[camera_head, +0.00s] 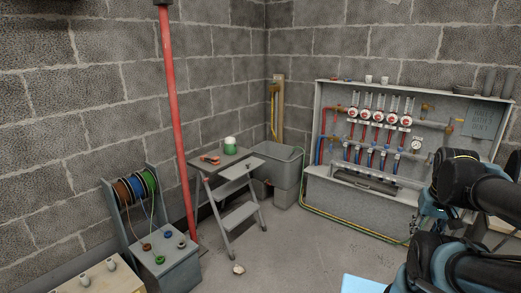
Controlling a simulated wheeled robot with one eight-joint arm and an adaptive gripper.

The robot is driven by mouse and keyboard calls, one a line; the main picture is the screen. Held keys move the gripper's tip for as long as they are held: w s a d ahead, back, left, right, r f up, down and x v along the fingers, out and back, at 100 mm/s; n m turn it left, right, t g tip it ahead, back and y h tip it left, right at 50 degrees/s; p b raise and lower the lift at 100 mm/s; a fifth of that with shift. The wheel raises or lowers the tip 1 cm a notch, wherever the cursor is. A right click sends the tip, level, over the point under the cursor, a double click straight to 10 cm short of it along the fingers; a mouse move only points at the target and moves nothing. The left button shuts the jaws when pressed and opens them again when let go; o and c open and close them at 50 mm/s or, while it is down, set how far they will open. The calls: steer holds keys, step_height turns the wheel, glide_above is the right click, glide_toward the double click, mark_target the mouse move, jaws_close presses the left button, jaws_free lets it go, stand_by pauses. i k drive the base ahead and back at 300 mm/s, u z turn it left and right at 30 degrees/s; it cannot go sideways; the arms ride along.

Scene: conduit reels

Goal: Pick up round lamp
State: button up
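Black and blue links of my arm fill the right edge of the view, well apart from the ladder. I cannot make out my gripper's fingers.
A red-handled tool (210,158) lies beside the green object. A reel stand (162,262) and red pole (178,120) are left of the ladder. A grey bin (288,165) and manifold cabinet (360,202) stand behind. Floor (300,250) in the middle is mostly clear.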

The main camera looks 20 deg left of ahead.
mark_target(230, 142)
steer(key=z, duration=0.45)
steer(key=i, duration=0.95)
steer(key=u, duration=0.55)
steer(key=i, duration=1.05)
steer(key=u, duration=1.3)
steer(key=i, duration=0.95)
steer(key=u, duration=0.6)
